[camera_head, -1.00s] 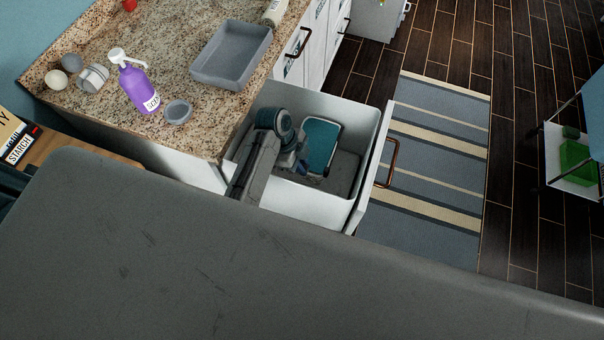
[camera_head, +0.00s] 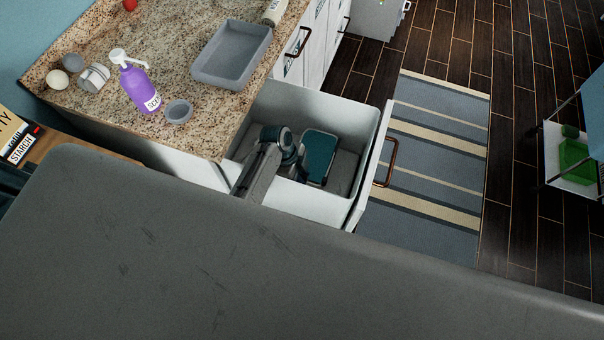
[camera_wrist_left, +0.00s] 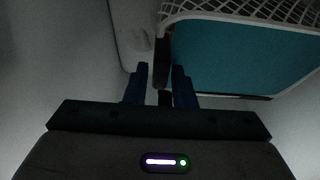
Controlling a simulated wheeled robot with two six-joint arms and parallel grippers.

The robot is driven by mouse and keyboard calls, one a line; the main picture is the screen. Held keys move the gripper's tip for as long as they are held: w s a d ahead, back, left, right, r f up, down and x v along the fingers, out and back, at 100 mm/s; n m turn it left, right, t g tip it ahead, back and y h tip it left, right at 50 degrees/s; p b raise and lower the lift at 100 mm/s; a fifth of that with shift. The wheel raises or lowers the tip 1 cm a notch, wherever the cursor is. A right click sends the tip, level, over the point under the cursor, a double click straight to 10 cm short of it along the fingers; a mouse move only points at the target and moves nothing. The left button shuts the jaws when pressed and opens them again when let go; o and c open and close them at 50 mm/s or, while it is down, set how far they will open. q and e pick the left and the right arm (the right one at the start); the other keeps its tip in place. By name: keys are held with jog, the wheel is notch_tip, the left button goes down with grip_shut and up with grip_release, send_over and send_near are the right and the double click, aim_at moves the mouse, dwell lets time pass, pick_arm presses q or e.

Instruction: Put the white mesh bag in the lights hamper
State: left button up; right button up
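My left gripper (camera_wrist_left: 160,78) reaches down into an open white pull-out bin (camera_head: 355,125) beside the counter; its head-view fingers are hidden by the wrist. In the left wrist view its two blue fingertips stand apart with a narrow dark gap; I cannot tell whether anything is between them. A teal panel (camera_head: 320,155) stands tilted in the bin just right of the gripper. It also shows in the left wrist view (camera_wrist_left: 230,60), with white mesh (camera_wrist_left: 250,10) along its top. I cannot make out a separate mesh bag or a hamper label. My right gripper is not in view.
The granite counter (camera_head: 140,25) carries a grey tray (camera_head: 232,52), a purple pump bottle (camera_head: 138,85) and a small grey bowl (camera_head: 178,111). The bin's front has a copper handle (camera_head: 388,160). A striped rug (camera_head: 430,170) lies beyond it. A dark grey surface fills the foreground.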

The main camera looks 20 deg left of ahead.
pick_arm(q)
jog(key=shift+o, duration=0.9)
jog(key=b+v, duration=0.1)
jog(key=v, duration=0.6)
jog(key=shift+r, duration=0.4)
jog(key=shift+a, duration=0.1)
